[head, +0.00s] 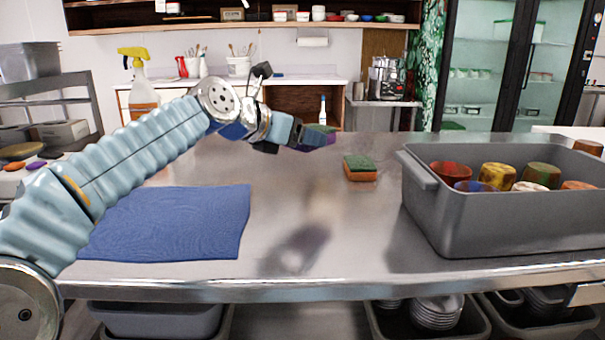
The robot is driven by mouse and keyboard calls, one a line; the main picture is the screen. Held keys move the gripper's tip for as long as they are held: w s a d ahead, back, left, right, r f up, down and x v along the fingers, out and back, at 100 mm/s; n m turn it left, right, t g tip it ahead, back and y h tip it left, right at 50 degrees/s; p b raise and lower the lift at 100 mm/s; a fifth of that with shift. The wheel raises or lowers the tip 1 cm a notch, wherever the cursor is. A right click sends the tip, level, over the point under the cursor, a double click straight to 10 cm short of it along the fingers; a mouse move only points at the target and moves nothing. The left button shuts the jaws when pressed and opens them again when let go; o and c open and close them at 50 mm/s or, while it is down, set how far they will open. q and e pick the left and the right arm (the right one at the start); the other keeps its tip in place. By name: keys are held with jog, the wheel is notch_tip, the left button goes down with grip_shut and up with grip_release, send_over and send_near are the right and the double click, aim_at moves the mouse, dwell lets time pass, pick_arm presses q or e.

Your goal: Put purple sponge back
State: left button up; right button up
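The purple sponge (324,140), with a green scouring side, is held in the air above the steel table (345,225). My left gripper (306,135) reaches in from the left and is shut on it, covering its near left part. A dark reflection shows on the tabletop below it. A second sponge, orange with a green top (360,167), lies flat on the table to the right, apart from the held one. My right gripper is out of view.
A grey bin (500,215) with several colored cups stands on the right. A blue cloth (170,222) lies flat at left, and a yellow-topped spray bottle (140,85) stands behind my arm. The tabletop between cloth and bin is clear, apart from the orange sponge.

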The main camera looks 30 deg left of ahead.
pick_arm(q)
jog(key=b, duration=0.2)
send_over(295, 180)
jog(key=f, duration=0.7)
jog(key=shift+s+d, duration=0.25)
jog(key=shift+s, duration=0.1)
jog(key=shift+w+a+f, duration=0.15)
jog(key=shift+w+f, duration=0.05)
jog(key=shift+f, duration=0.05)
notch_tip(295, 180, down, 3)
jog(key=shift+w+f+b, duration=0.1)
jog(key=shift+f+b, duration=0.05)
jog(key=shift+b, duration=0.75)
jog(key=o, duration=1)
jog(key=shift+r, duration=0.2)
jog(key=p+v, duration=0.1)
jog(key=v, duration=1.1)
jog(key=shift+f, duration=0.15)
